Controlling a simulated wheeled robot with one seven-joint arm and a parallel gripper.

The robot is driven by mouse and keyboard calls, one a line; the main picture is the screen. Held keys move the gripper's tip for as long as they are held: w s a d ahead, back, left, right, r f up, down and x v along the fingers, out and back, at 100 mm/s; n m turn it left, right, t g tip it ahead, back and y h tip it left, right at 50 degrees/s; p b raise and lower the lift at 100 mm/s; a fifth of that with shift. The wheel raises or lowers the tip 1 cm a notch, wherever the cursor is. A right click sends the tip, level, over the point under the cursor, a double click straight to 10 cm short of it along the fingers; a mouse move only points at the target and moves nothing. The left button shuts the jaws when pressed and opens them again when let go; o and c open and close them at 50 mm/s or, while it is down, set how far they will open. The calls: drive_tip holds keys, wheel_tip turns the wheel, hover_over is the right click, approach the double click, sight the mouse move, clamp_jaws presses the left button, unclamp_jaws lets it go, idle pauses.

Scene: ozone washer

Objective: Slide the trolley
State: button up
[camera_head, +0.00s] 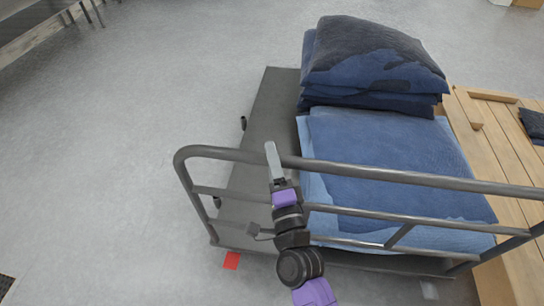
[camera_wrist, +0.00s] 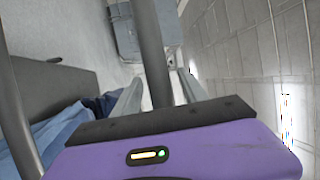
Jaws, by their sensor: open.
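The trolley (camera_head: 262,105) is a dark grey flatbed with a tubular metal handle frame (camera_head: 410,180) on its near side. Folded blue fabric (camera_head: 385,150) and a stack of darker blue pieces (camera_head: 370,55) lie on its deck. My gripper (camera_head: 272,152) is at the left part of the frame's top rail, with a finger crossing it in the head view. In the wrist view my gripper (camera_wrist: 160,80) is open, and the rail (camera_wrist: 150,50) runs between its two fingers. I cannot tell whether the fingers touch the rail.
A wooden slatted platform (camera_head: 490,135) stands close along the trolley's right side. A red marker (camera_head: 232,260) lies on the floor by the near left corner. A metal bench (camera_head: 35,22) is at the far left. The grey floor left of the trolley is clear.

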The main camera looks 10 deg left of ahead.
drive_tip(key=shift+c, duration=0.4)
clamp_jaws()
idle(1.1)
